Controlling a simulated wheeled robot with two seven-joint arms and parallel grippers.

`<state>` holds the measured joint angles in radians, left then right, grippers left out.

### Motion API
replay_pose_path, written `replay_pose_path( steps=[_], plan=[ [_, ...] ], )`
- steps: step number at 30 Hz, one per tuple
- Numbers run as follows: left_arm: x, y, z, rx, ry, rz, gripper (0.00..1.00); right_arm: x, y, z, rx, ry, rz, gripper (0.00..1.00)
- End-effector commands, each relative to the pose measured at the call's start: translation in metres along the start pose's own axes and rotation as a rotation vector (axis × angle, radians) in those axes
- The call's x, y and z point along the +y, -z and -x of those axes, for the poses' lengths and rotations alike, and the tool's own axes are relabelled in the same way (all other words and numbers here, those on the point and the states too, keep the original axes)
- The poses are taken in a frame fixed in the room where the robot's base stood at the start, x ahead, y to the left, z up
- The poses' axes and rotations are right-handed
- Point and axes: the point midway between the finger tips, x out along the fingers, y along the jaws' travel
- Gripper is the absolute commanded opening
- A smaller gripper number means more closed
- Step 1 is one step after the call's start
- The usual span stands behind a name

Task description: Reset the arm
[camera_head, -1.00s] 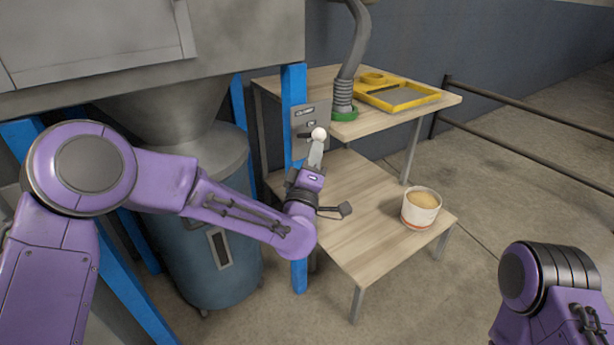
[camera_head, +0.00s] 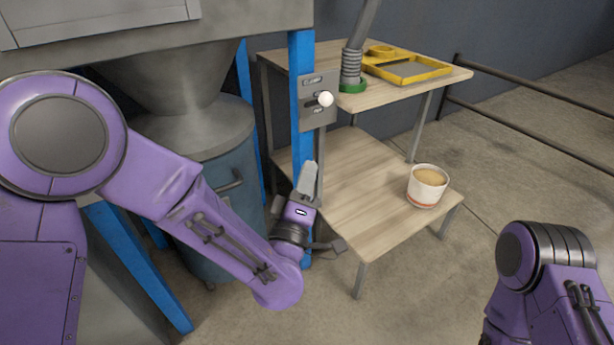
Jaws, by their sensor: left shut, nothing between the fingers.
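My left arm comes in from the left, and its gripper (camera_head: 308,176) is shut and empty. It is below a grey switch plate (camera_head: 315,109) with a white round knob (camera_head: 325,99), in front of the blue post and apart from the knob. My right arm (camera_head: 545,270) shows only in part at the lower right, and its gripper is out of view.
A two-level wooden table (camera_head: 365,190) stands right of the gripper. A white tub with tan contents (camera_head: 427,187) is on its lower shelf. A yellow frame (camera_head: 408,67) and a grey hose (camera_head: 352,66) with a green ring are on top. A blue post (camera_head: 301,60) stands close by.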

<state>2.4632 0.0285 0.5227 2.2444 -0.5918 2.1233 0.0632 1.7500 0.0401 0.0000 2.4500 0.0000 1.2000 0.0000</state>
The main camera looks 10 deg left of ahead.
Motion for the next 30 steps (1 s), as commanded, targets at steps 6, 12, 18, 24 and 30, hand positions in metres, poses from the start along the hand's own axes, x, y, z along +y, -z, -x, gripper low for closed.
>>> replay_pose_path(
  steps=[6, 12, 18, 24, 30],
  plan=[
    [0.0, 0.0, 0.0, 0.001, 0.001, -0.001, 0.0, 0.0, 0.0, 0.0, 0.0, 0.0, 0.0, 0.0],
    [-0.002, -0.006, 0.0, -0.034, 0.011, -0.033, 0.0, 0.0, 0.0, 0.0, 0.0, 0.0, 0.0, 0.0],
    [-0.118, -0.012, 0.054, -0.272, 0.376, -0.349, 0.0, 0.0, 0.0, 0.0, 0.0, 0.0, 0.0, 0.0],
    [-0.246, 0.012, 0.184, -0.509, 0.845, -0.531, 0.0, 0.0, 0.0, 0.0, 0.0, 0.0, 0.0, 0.0],
    [-0.303, 0.047, 0.316, -0.68, 1.209, -0.615, 0.0, 0.0, 0.0, 0.0, 0.0, 0.0, 0.0, 0.0]
  ],
)
